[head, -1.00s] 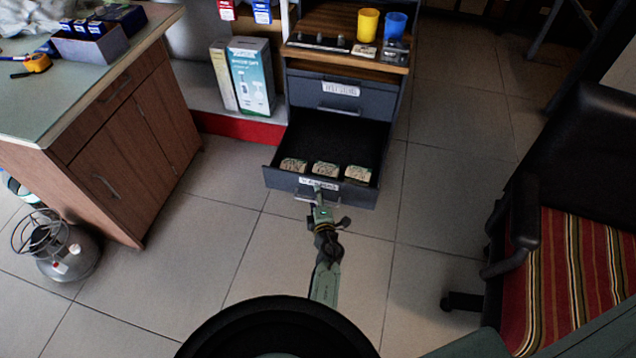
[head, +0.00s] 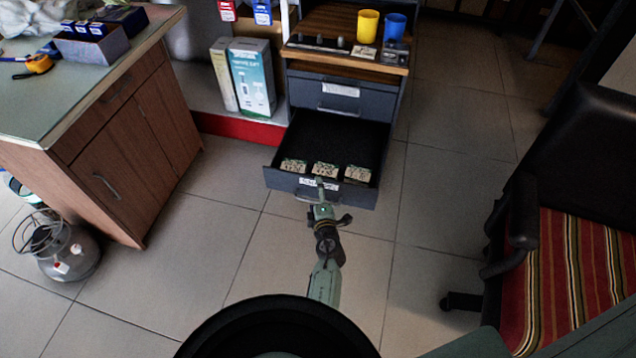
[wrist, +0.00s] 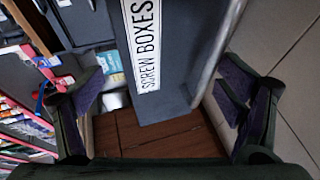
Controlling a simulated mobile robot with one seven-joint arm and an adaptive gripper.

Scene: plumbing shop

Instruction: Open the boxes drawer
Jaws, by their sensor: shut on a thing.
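The boxes drawer (head: 278,180) is the lower drawer of a dark grey cabinet and is pulled well out. Three small cartons (head: 325,169) stand in a row behind its front panel. In the wrist view the drawer's white label (wrist: 142,40) reads "SCREW BOXES". A metal bar handle (wrist: 216,55) runs along the drawer front and shows between the fingers. My gripper (head: 319,194) is at the middle of the drawer front, shut on the handle. Its two fingers show left and right in the wrist view (wrist: 168,98). The exact finger contact is not clear.
The upper drawer (head: 338,92) is shut. Yellow and blue cups (head: 367,26) stand on the cabinet top. A wooden counter (head: 120,150) is at left, with a metal tank (head: 68,250) beside it. A striped chair (head: 565,280) is at right. Tiled floor before the drawer is free.

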